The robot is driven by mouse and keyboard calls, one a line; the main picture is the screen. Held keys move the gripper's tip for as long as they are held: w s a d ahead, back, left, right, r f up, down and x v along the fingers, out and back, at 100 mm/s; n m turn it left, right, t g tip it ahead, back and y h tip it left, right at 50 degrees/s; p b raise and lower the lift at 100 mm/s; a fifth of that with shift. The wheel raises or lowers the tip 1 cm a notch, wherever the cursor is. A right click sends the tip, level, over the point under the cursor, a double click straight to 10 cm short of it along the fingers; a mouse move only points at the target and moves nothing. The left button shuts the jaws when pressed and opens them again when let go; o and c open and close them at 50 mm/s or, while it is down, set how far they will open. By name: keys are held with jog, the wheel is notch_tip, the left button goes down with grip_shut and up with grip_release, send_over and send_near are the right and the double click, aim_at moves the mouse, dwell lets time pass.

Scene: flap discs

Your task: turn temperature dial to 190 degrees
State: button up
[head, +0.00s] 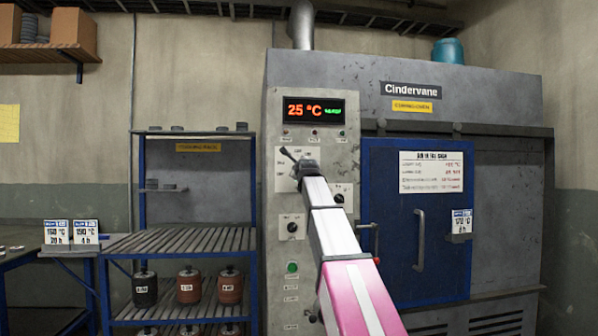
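The grey oven's control panel (310,250) stands right of centre. Its display (313,109) reads 25 °C in orange, with small green text too blurred to read. A white dial plate (283,176) sits below it. Whether the gripper touches the panel or holds a knob I cannot tell. A dark round knob (292,227) shows on a lower plate. Another knob (339,198) shows at the right, partly behind my arm.
The blue oven door (385,170) with a vertical handle (420,240) is right of my arm. A blue-framed rack (195,245) with several canisters stands left of the panel. A table with two cards (70,235) is at far left.

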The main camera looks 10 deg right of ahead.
jog(key=shift+f, duration=0.1)
dwell(0.4)
jog(key=o, duration=0.9)
jog(key=s, duration=1.1)
